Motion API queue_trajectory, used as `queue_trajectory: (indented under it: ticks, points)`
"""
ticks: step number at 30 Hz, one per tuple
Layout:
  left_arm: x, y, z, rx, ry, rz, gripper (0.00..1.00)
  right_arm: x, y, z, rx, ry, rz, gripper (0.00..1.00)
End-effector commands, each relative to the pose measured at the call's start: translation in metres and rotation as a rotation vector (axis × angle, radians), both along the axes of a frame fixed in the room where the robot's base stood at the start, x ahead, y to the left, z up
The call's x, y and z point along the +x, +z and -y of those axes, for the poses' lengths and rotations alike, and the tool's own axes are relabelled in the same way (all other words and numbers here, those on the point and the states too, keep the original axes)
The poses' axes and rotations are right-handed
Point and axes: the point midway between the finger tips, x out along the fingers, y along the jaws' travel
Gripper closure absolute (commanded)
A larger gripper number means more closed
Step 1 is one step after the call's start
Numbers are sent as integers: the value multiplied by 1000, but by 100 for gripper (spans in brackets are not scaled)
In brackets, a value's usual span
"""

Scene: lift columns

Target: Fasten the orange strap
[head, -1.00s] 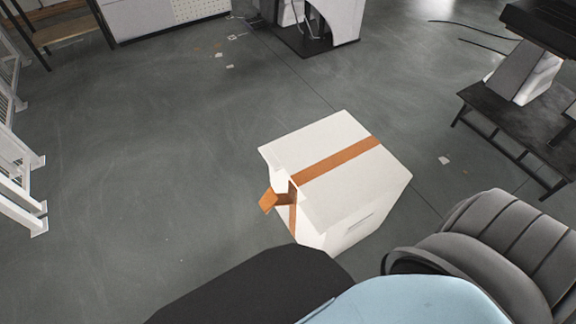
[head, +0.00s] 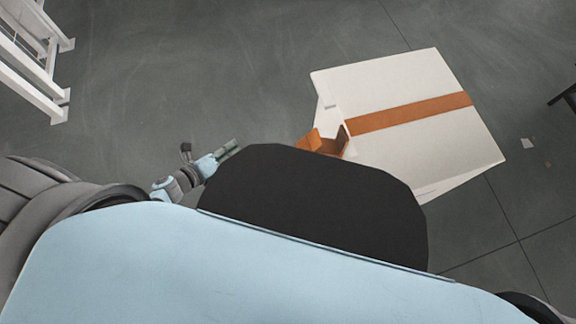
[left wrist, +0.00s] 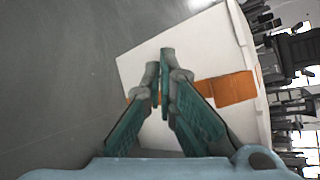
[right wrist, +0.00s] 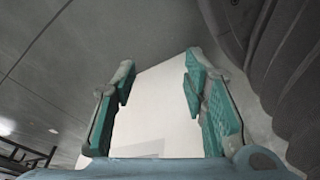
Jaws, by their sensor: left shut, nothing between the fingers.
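A white box (head: 385,85) stands on the floor, with an orange strap (head: 410,112) across its top. The strap's loose orange end (head: 318,143) sticks out at the box's left side. My left gripper (head: 232,146) is left of that end, apart from it, with its fingers together and empty. In the left wrist view the shut fingertips (left wrist: 162,58) show in front of the box (left wrist: 200,45), with the strap (left wrist: 232,90) to their right. In the right wrist view my right gripper (right wrist: 158,65) is open and empty, facing a white box face (right wrist: 155,105). It is hidden in the head view.
My own body covers the lower part of the head view. A white frame (head: 35,65) stands at the upper left. A dark table edge (head: 562,96) shows at the far right. The grey floor (head: 210,70) left of the box is clear.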

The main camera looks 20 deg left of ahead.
Motion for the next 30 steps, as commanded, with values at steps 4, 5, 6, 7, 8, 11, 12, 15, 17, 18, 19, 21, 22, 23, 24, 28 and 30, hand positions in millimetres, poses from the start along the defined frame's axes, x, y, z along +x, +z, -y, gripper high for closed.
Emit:
queue_trajectory:
  ticks: [4, 5, 6, 7, 8, 11, 12, 15, 17, 18, 19, 21, 22, 23, 24, 28, 30]
  points:
    - [0, -32, 44, 507, -662, 431, 100, 31, -59, -4, 12, -9, 51, 60]
    - [-4, -34, 48, 571, -750, 490, 100, 35, -60, -5, 14, -10, 56, 60]
    - [-9, -35, 52, 634, -839, 550, 100, 39, -61, -6, 15, -10, 63, 60]
    - [-12, -35, 54, 669, -888, 582, 100, 40, -60, -6, 16, -11, 65, 60]
    - [-14, -35, 56, 691, -922, 605, 100, 42, -59, -7, 17, -10, 68, 60]
    - [-13, -35, 62, 715, -955, 630, 100, 46, -52, -10, 17, -4, 67, 60]
    - [-11, -35, 66, 714, -953, 629, 100, 47, -49, -11, 17, -2, 67, 60]
    - [-2, -42, 79, 713, -950, 629, 100, 51, -42, -12, 16, 5, 63, 60]
    - [4, -48, 89, 711, -948, 626, 100, 53, -37, -12, 14, 11, 59, 60]
    - [8, -51, 96, 710, -947, 627, 100, 54, -33, -13, 13, 15, 56, 60]
    - [11, -55, 101, 711, -946, 627, 100, 56, -30, -13, 13, 18, 54, 60]
    - [19, -61, 113, 710, -946, 626, 100, 58, -22, -14, 11, 25, 48, 60]
    - [22, -64, 118, 710, -946, 625, 100, 58, -18, -15, 10, 29, 45, 60]
    - [26, -67, 123, 709, -945, 625, 100, 59, -14, -16, 9, 31, 42, 60]
    - [30, -71, 129, 710, -945, 624, 100, 60, -8, -16, 8, 37, 39, 60]
    - [38, -53, 142, 713, -946, 624, 100, 57, -13, -15, 10, 29, 36, 60]
    - [41, -46, 147, 712, -947, 623, 100, 56, -19, -14, 11, 25, 41, 60]
